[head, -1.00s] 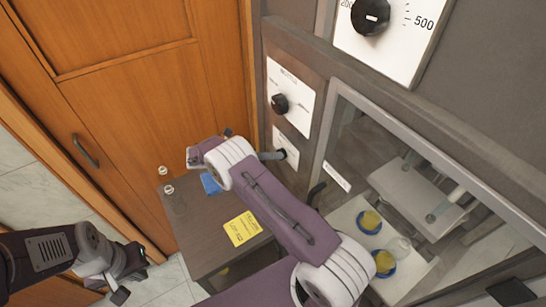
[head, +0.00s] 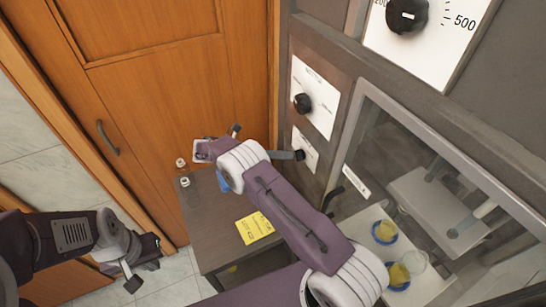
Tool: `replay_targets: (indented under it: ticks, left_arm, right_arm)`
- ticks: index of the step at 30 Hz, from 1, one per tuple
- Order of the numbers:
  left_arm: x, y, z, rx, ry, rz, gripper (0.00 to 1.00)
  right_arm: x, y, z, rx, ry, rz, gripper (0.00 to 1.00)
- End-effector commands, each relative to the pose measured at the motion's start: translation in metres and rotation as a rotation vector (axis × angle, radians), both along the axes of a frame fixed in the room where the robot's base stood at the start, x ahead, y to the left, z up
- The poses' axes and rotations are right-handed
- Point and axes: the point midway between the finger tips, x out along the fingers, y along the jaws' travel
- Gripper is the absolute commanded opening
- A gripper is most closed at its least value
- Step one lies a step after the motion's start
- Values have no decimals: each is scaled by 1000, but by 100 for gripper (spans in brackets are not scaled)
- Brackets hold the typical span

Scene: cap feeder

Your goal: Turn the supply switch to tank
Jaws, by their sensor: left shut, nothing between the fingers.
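A black knob (head: 302,103) sits on a white plate on the grey machine front. Below it is a smaller white plate (head: 305,143) with a dark knob (head: 299,155). The labels are too small to read, so I cannot tell which knob is the supply switch. My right gripper (head: 284,155) reaches toward the lower knob from behind my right wrist. A dark finger end is at or close to that knob; contact and jaw opening cannot be told. My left gripper (head: 138,276) is shut and empty, low at the left, far from the panel.
A large black dial (head: 407,15) is above. A dark side table (head: 204,225) with a yellow label (head: 254,228) stands below my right arm. A glass window (head: 440,150) is at the right, with yellow-filled cups (head: 385,232) beneath it. A wooden door (head: 150,100) closes off the left.

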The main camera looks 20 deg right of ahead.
Motion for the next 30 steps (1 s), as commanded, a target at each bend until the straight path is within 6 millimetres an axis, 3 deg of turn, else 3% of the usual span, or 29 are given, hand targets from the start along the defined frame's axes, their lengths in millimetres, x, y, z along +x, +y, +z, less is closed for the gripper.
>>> replay_targets:
  ticks: [1,4,10,30]
  left_arm:
    - [0,0,-11,0,0,0,0]
    - [0,0,-20,0,0,0,0]
    - [0,0,-25,0,0,0,0]
    - [0,0,-25,0,0,0,0]
  right_arm:
    - [3,12,-4,3,-5,4,34]
    - [7,32,2,1,-4,2,34]
    - [11,50,11,1,0,1,34]
    - [13,47,14,39,-46,-9,34]
